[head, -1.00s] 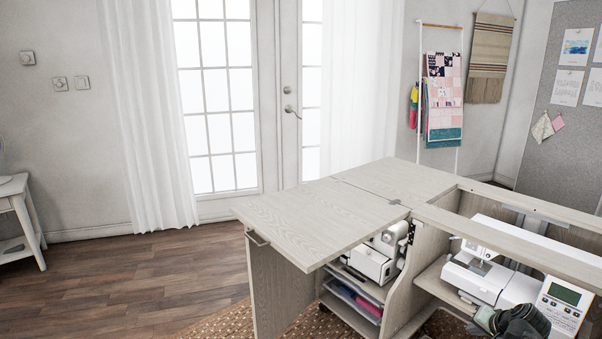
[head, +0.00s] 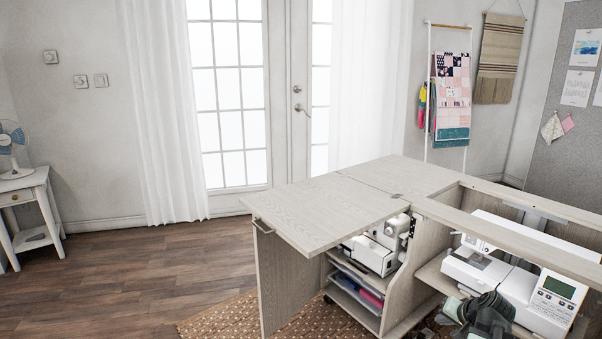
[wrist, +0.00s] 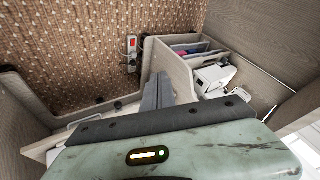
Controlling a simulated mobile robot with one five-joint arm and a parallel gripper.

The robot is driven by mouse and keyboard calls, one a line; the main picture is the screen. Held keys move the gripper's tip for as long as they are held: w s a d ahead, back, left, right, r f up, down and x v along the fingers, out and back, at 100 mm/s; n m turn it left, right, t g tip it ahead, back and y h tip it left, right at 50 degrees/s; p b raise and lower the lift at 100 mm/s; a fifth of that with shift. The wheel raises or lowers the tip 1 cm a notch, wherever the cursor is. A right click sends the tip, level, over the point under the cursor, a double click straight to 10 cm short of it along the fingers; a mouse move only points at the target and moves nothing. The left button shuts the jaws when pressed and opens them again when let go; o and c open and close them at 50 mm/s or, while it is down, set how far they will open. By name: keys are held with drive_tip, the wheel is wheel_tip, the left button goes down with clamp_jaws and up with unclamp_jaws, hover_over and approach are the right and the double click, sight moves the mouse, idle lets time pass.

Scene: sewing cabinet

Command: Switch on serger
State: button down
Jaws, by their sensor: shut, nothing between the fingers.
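The serger (head: 372,254) is a small white machine on the upper shelf inside the left part of the cabinet, under the raised leaf. It also shows in the wrist view (wrist: 214,78), right of my fingers and partly cut off by shelf boards. Its switch is too small to make out. My gripper (wrist: 157,92) is shut and empty, its dark fingers pointing toward the shelf unit and rug, apart from the serger. In the head view, part of my green and dark arm shows low at the right, in front of the larger sewing machine (head: 490,272).
The cabinet's wooden leaf (head: 325,207) overhangs the serger. Shelves with coloured items (head: 365,295) lie below it. The wood floor (head: 130,290) at left is clear; a side table (head: 35,185) holds a fan.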

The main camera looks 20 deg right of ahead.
drive_tip(key=w+a+n+y, duration=0.1)
drive_tip(key=w+a+n, duration=0.1)
drive_tip(key=w+a, duration=0.45)
drive_tip(key=w+a+f+n+g+y, duration=0.1)
drive_tip(key=w+a, duration=0.2)
drive_tip(key=a, duration=0.6)
drive_tip(key=w+a+n+y, duration=0.1)
drive_tip(key=w+a+n, duration=0.1)
drive_tip(key=w+a, duration=0.35)
drive_tip(key=s+a+f+n+g, duration=0.2)
drive_tip(key=a+n, duration=0.1)
drive_tip(key=a, duration=1.1)
drive_tip(key=s+a+f+n+g, duration=0.1)
drive_tip(key=a+f+n+g, duration=0.15)
drive_tip(key=a, duration=1.05)
drive_tip(key=s+d+g+h, duration=0.2)
drive_tip(key=s+g, duration=0.1)
drive_tip(key=s, duration=0.2)
wheel_tip(320, 180, up, 35)
drive_tip(key=p, duration=3.5)
drive_tip(key=shift+r+t, duration=0.15)
drive_tip(key=shift+t, duration=0.2)
drive_tip(key=shift+w+a, duration=0.1)
drive_tip(key=shift+w, duration=0.05)
